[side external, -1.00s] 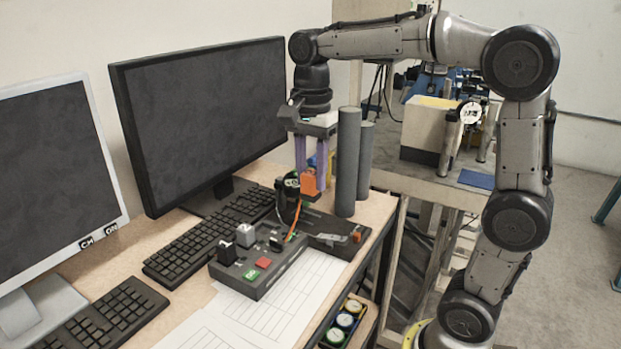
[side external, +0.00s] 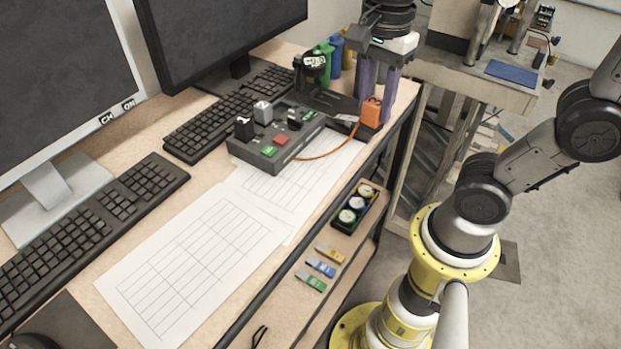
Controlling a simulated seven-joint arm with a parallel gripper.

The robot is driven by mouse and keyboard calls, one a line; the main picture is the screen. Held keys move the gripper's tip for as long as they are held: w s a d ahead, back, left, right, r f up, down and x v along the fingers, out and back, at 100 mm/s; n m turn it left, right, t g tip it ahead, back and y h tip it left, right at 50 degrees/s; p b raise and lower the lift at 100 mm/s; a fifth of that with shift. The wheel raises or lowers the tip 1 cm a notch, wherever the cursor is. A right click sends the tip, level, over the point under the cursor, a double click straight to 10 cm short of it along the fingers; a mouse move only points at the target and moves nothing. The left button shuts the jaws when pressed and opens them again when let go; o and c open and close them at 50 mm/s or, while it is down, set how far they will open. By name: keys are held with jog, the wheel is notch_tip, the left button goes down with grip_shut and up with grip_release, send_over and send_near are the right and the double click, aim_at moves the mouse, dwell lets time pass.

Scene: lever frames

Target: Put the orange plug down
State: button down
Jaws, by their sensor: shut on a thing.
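The orange plug (side external: 371,112) is at the back right of the table, low over the right end of a dark base plate (side external: 341,107). An orange cord (side external: 326,152) runs from it in a curve to the grey control box (side external: 277,136). My gripper (side external: 373,109) points straight down, with its purple fingers shut on the plug. I cannot tell whether the plug's underside touches the plate.
A black holder (side external: 309,72) stands left of my gripper, with green and blue bottles (side external: 330,58) behind. Two monitors and keyboards (side external: 95,222) fill the left. Paper sheets (side external: 190,265) lie in front. The table's right edge is close to the plug.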

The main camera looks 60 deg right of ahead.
jog(key=s+a+n, duration=0.1)
jog(key=s+a, duration=0.1)
jog(key=s, duration=0.3)
jog(key=shift+n, duration=0.3)
jog(key=w+a+f, duration=0.1)
jog(key=w+f, duration=0.2)
jog(key=w, duration=0.1)
jog(key=w+a+f, duration=0.1)
jog(key=w+f, duration=0.2)
jog(key=w, duration=0.1)
jog(key=w+a+f, duration=0.1)
jog(key=w+f, duration=0.2)
jog(key=w, duration=0.2)
jog(key=shift+w+a+f, duration=0.1)
jog(key=shift+a+f, duration=0.1)
jog(key=shift+f, duration=0.2)
jog(key=shift+w+f, duration=0.15)
jog(key=shift+f, duration=0.8)
jog(key=shift+w+f, duration=0.1)
jog(key=shift+f, duration=0.8)
jog(key=c, duration=0.5)
grip_release()
jog(key=shift+f, duration=0.15)
jog(key=shift+c, duration=0.2)
